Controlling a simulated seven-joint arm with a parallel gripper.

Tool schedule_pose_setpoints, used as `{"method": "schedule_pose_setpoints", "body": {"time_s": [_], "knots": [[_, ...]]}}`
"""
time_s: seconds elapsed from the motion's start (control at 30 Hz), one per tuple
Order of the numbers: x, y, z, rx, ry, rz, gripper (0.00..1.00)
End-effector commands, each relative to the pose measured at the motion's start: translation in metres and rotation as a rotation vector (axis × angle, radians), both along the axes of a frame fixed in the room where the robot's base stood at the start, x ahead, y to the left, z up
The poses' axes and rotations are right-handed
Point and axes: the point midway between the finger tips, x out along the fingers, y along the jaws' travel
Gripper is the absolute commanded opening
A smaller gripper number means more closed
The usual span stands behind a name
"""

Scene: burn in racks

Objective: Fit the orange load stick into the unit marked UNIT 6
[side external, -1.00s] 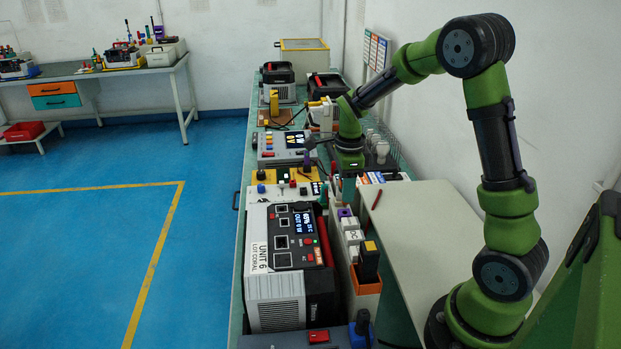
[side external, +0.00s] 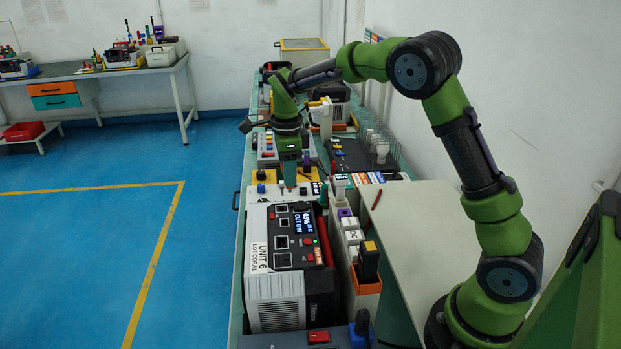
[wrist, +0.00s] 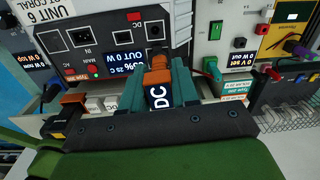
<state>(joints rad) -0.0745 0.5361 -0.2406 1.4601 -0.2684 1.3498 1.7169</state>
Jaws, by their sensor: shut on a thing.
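UNIT 6 (side external: 275,285) is a white and dark grey power unit at the front of the bench. In the wrist view its dark face (wrist: 110,50) shows upside down, with several sockets, a red button and a lit display. My gripper (side external: 289,182) points down just behind the unit in the side view. In the wrist view its teal fingers (wrist: 158,88) are shut on the orange load stick (wrist: 158,77), which carries a dark "DC" label. The stick's orange end overlaps the panel edge near the display; I cannot tell whether it touches. The stick cannot be made out in the side view.
A narrow rack (side external: 366,286) with white, purple and black-yellow sticks stands right of the unit. A pale board (side external: 420,240) lies further right. Other bench devices (side external: 285,145) stand behind my gripper. A red switch box (side external: 318,337) is in front of the unit.

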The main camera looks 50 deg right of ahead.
Motion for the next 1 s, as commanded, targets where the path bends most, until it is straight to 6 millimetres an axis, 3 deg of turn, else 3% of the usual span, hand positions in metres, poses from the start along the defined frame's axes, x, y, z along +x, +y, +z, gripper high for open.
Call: {"method": "schedule_pose_setpoints", "body": {"time_s": [0.1, 0.23, 0.6, 1.0], "knots": [[0.014, 0.014, 0.015, 0.006, -0.002, -0.03, 0.0], [0.016, 0.017, 0.025, 0.019, 0.004, -0.072, 0.0], [0.013, 0.017, 0.024, 0.022, 0.013, -0.081, 0.0], [0.013, 0.017, -0.006, 0.022, 0.016, -0.081, 0.0]]}}
